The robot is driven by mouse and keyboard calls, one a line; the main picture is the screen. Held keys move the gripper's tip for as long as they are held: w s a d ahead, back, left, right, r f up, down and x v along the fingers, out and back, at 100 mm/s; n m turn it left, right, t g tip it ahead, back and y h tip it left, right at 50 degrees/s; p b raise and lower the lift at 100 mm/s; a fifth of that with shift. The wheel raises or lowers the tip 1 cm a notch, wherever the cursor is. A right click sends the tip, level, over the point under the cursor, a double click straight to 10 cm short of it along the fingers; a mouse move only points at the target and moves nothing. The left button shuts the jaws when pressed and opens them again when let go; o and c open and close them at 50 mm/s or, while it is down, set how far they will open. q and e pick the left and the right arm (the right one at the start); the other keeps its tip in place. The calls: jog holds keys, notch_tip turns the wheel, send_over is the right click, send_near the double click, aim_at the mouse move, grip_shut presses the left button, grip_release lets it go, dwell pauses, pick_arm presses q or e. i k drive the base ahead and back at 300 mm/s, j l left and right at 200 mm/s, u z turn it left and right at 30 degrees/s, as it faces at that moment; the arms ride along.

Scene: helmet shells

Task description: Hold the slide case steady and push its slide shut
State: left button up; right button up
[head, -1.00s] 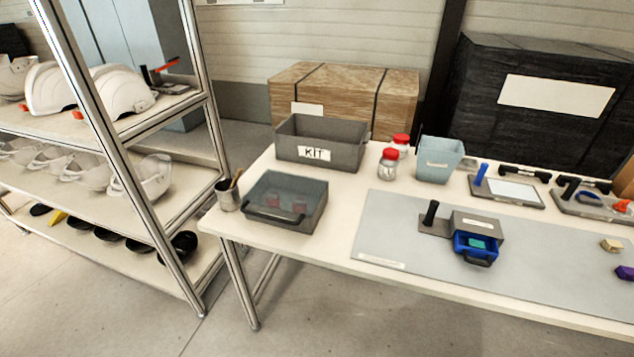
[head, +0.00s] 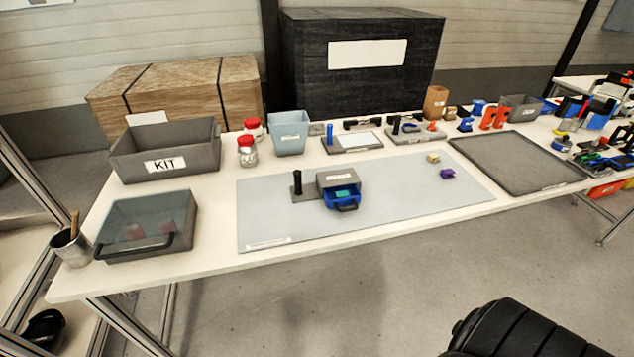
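The slide case (head: 332,178) is a grey box on the grey mat, with a flat grey base plate reaching out to its left. An upright black handle (head: 297,181) stands on that plate. Its blue slide (head: 346,199) sticks out of the front of the case, so it stands open. A green piece (head: 344,192) lies in the slide, and a dark pull handle is on the slide's front. Neither of my grippers is in view, and nothing touches the case.
The grey mat (head: 265,220) is mostly clear around the case. A purple piece (head: 447,173) and a beige block (head: 433,158) lie to the right. A lidded grey box (head: 145,247), the KIT bin (head: 200,158) and a light blue bin (head: 289,139) stand left and behind.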

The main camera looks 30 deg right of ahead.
aim_at(328, 193)
jog(key=z, duration=1.3)
